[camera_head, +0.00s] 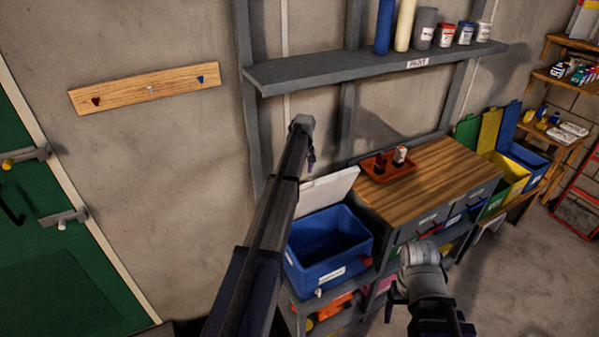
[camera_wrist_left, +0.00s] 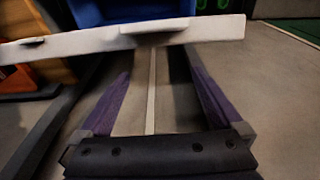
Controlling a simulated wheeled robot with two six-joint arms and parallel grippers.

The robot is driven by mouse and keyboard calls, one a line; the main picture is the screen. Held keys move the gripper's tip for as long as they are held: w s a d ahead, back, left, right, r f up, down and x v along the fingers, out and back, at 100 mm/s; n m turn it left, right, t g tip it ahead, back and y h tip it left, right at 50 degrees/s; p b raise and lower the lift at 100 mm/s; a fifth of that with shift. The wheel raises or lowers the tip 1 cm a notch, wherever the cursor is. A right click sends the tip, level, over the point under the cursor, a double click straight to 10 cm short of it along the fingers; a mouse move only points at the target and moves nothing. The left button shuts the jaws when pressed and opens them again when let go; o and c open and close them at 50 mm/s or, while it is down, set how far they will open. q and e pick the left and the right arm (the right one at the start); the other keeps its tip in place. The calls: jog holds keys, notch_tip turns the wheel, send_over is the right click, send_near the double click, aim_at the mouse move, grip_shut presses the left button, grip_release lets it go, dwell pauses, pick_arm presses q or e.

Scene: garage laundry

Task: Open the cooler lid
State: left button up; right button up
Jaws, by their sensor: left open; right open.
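The blue cooler (camera_head: 328,262) stands on a low shelf unit, left of the wooden worktop. Its white lid (camera_head: 330,190) is raised and leans up at the back, so the blue inside shows. My left arm reaches across in front of the cooler's left side, and its gripper (camera_head: 308,150) is above and behind the lid. In the left wrist view, the white lid (camera_wrist_left: 120,40) crosses the top near the open purple fingers; I cannot tell whether they touch it. The blue cooler (camera_wrist_left: 130,8) shows beyond it. My right gripper (camera_head: 428,312) is open and low, right of the cooler.
A red-brown tray (camera_head: 388,170) with small containers sits on the wooden worktop (camera_head: 440,170). A grey wall shelf (camera_head: 370,68) with cans and rolls hangs above. Colored bins (camera_head: 510,165) stand at the right. A green door (camera_head: 60,240) is at the left.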

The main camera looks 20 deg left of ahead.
jog(key=shift+r, duration=0.15)
notch_tip(320, 180, up, 7)
jog(key=p, duration=0.7)
jog(key=shift+r+p, duration=0.2)
jog(key=shift+p, duration=0.1)
jog(key=shift+f, duration=0.2)
notch_tip(320, 180, down, 7)
jog(key=b, duration=0.7)
jog(key=shift+f+b, duration=0.2)
jog(key=shift+b, duration=0.15)
jog(key=shift+r, duration=0.15)
